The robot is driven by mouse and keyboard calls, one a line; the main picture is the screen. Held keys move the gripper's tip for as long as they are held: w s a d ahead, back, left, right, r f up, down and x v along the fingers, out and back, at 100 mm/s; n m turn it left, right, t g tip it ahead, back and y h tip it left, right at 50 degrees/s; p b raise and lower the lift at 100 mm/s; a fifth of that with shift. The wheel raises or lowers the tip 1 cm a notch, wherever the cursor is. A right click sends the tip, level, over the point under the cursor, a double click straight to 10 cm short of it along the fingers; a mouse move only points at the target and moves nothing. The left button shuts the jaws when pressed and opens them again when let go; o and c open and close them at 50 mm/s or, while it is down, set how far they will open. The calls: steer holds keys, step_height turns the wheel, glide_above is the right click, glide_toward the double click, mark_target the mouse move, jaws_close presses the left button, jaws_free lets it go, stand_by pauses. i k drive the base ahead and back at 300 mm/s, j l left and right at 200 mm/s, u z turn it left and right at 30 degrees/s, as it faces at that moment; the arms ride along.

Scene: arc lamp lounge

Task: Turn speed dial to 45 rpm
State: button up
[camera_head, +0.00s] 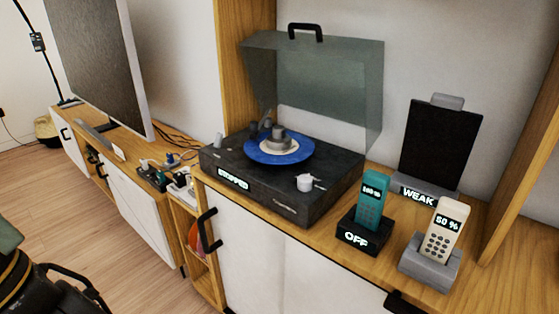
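A dark record player (270,195) sits on the wooden cabinet top with its clear lid (330,85) raised. A blue record (262,151) with a grey piece at its centre lies on the platter. A lit display on the player's front left reads "STOPPED" (233,177). A small whitish knob (305,183) stands at the front right of the player's top; it may be the speed dial, but its markings are too small to read. A smaller dark knob (252,127) shows near the back left. My gripper is not in view.
A teal phone (371,200) stands in a black dock marked "OFF", and a cream phone (443,230) in a grey dock. A black panel (438,145) marked "WEAK" stands behind. Cabinet handles (207,230) stick out in front. Wooden floor is open at left.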

mark_target(305, 182)
steer(key=i+l+u, duration=0.1)
steer(key=l+u, duration=1.1)
